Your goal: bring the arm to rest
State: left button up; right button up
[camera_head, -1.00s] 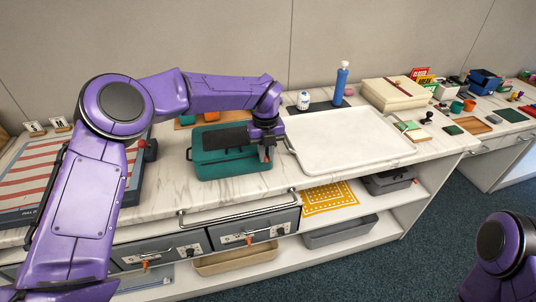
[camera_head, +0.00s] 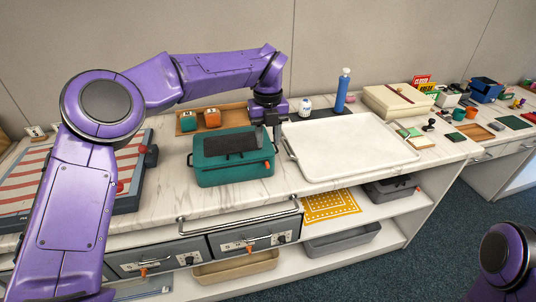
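My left arm (camera_head: 210,80) comes in from the left and bends over the counter. My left gripper (camera_head: 272,126) points down behind the right end of a teal case (camera_head: 212,172), between the case and the white tray (camera_head: 345,150). Nothing shows hanging from it, but its fingers are too small and overlapped to show whether they are apart. The teal case stands on the counter with a dark grey flat piece (camera_head: 232,143) on its top. Of my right arm, only a purple part (camera_head: 505,255) shows at the lower right; its gripper is out of view.
A wooden tray with a green and an orange block (camera_head: 212,117) stands behind the case. A white jar (camera_head: 305,105) and blue bottle (camera_head: 342,92) stand behind the white tray. A striped board (camera_head: 40,180) lies left. Drawers with a rail (camera_head: 240,218) are below.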

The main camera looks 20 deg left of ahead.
pick_arm(q)
notch_tip(320, 180, up, 3)
jog(key=shift+f, duration=0.2)
